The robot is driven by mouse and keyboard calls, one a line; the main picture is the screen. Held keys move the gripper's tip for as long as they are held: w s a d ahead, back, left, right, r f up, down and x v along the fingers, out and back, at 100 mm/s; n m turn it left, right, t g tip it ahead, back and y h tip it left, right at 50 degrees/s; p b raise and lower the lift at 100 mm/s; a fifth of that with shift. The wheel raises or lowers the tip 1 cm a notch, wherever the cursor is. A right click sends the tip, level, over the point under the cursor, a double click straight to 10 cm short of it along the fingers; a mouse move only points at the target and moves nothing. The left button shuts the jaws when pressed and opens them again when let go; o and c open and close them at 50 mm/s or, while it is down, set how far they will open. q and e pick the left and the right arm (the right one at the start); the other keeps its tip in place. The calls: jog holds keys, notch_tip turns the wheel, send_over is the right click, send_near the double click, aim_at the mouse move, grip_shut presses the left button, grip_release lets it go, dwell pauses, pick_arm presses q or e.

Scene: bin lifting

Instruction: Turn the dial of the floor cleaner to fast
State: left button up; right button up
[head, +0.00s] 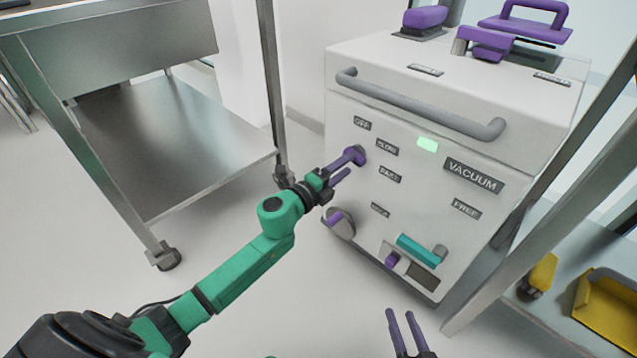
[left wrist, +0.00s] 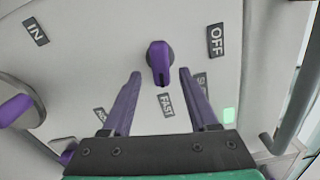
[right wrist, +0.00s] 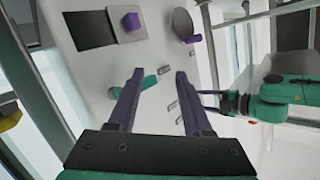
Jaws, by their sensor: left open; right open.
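The floor cleaner (head: 345,105) is a white cabinet with OFF, SLOW and FAST labels on its front. Its purple dial (left wrist: 159,60) is in the left wrist view, with the FAST label (left wrist: 166,105) just below and OFF (left wrist: 215,40) to the right. The dial's narrow end points down in that view; its exact setting is hard to tell. My left gripper (head: 345,168) is open at the dial, which lies ahead between the fingertips (left wrist: 160,75), with gaps on both sides. My right gripper (head: 400,328) is open and empty, low in front of the cabinet.
A grey handle bar (head: 420,105) crosses the upper front. A round disc with a purple knob (head: 340,221) and a teal handle (head: 418,250) sit lower. A metal table (head: 180,140) stands left; another frame with yellow items (head: 610,310) is right.

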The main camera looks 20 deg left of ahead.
pick_arm(q)
jog(key=shift+s+a, duration=0.25)
jog(key=shift+s, duration=0.45)
jog(key=p+v, duration=0.1)
jog(key=v, duration=1)
jog(key=shift+s, duration=0.15)
pick_arm(e)
jog(key=shift+g, duration=0.9)
jog(key=s+f, duration=0.2)
jog(key=s, duration=0.1)
jog(key=shift+s+f, duration=0.2)
jog(key=shift+s, duration=0.1)
